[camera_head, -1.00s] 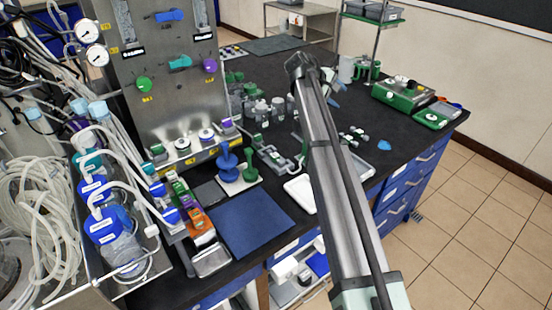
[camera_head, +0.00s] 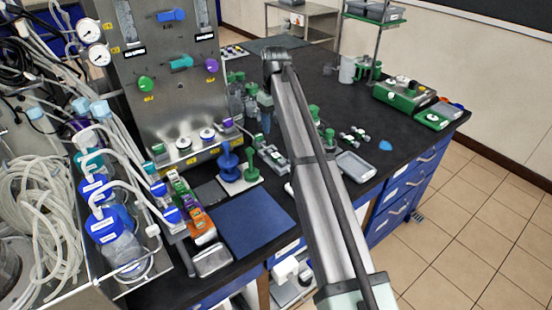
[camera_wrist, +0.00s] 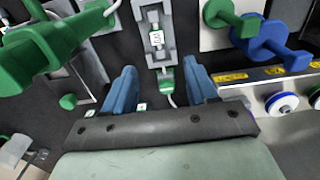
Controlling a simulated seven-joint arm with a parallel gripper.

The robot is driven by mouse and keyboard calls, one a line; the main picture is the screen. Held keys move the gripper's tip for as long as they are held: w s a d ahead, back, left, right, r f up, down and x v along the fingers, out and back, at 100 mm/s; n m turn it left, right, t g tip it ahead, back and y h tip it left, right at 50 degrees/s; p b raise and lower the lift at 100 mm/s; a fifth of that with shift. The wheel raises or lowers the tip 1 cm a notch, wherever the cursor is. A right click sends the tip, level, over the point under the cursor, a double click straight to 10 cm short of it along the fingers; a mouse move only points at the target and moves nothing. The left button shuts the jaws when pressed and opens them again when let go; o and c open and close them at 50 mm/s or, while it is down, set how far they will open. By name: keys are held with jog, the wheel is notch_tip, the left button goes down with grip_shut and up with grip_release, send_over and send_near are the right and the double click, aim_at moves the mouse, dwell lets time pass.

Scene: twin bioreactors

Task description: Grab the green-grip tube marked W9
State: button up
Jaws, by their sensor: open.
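My gripper (camera_wrist: 161,78) shows in the wrist view as two blue fingers standing apart, with nothing held between them. Between and beyond the fingertips is a small green grip (camera_wrist: 165,75) with a white label and a pale tube bending from its near end. It lies in line with a grey holder (camera_wrist: 155,18) that carries a white tag; I cannot read W9 on either label. In the head view, my gripper (camera_head: 266,118) points down above the bench, near a grey holder row (camera_head: 271,157). Small green-and-grey pieces (camera_head: 353,134) lie farther right.
A green peg (camera_head: 250,165) and a blue peg (camera_head: 230,165) stand left of the holder row, near the steel panel (camera_head: 180,125). In the wrist view, a large green handle (camera_wrist: 45,48) is close at upper left. A blue mat (camera_head: 242,222) lies bare in front.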

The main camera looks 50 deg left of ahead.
aim_at(276, 155)
jog(key=f, duration=1.2)
jog(key=shift+w+f, duration=0.25)
jog(key=shift+f, duration=0.15)
grip_shut()
